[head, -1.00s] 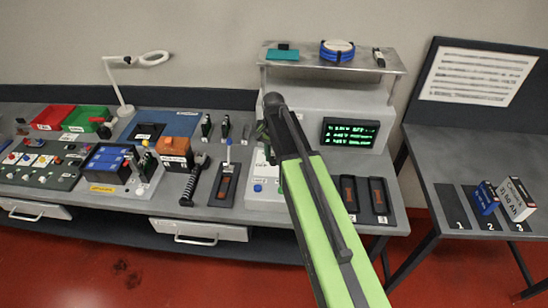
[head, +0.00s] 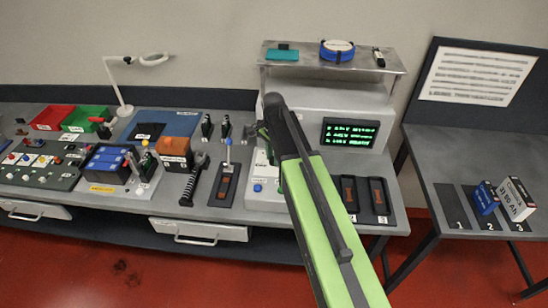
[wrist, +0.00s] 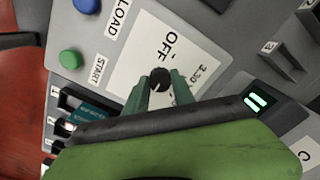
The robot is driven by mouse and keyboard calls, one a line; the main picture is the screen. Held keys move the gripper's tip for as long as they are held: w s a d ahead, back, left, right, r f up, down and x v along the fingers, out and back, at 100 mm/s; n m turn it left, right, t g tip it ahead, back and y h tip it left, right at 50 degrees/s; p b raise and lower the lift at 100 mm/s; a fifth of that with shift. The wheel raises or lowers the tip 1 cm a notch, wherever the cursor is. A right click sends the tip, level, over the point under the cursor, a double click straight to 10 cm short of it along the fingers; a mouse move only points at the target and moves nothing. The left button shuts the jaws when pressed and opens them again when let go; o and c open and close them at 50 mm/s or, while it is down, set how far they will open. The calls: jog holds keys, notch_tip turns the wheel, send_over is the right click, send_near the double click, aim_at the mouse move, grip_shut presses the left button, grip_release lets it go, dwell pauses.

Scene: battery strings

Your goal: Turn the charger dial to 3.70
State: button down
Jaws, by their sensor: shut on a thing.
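The charger dial (wrist: 160,77) is a small dark round knob on a white label plate in the wrist view. My gripper (wrist: 161,82) has its two teal fingers on either side of the knob and is shut on it. The plate is printed with OFF (wrist: 171,47) and a blurred number near 3.30 (wrist: 207,71). Other marks are hidden behind the fingers and wrist, and I cannot tell which setting the dial points to. In the head view my arm hides the dial; the charger's screen (head: 350,133) shows green text too blurred to read.
Beside the dial are a green button (wrist: 70,58) marked START and a blue button (wrist: 87,4) marked LOAD. Dark slots (head: 365,200) lie right of my arm. A shelf (head: 310,62) stands above the charger. A side table (head: 450,150) holds two battery boxes.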

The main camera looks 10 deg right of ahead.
jog(key=shift+s, duration=0.1)
jog(key=c, duration=1.1)
grip_release()
jog(key=shift+o, duration=0.2)
notch_tip(320, 180, up, 17)
jog(key=p, duration=1.7)
jog(key=shift+r, duration=0.2)
jog(key=shift+f, duration=0.1)
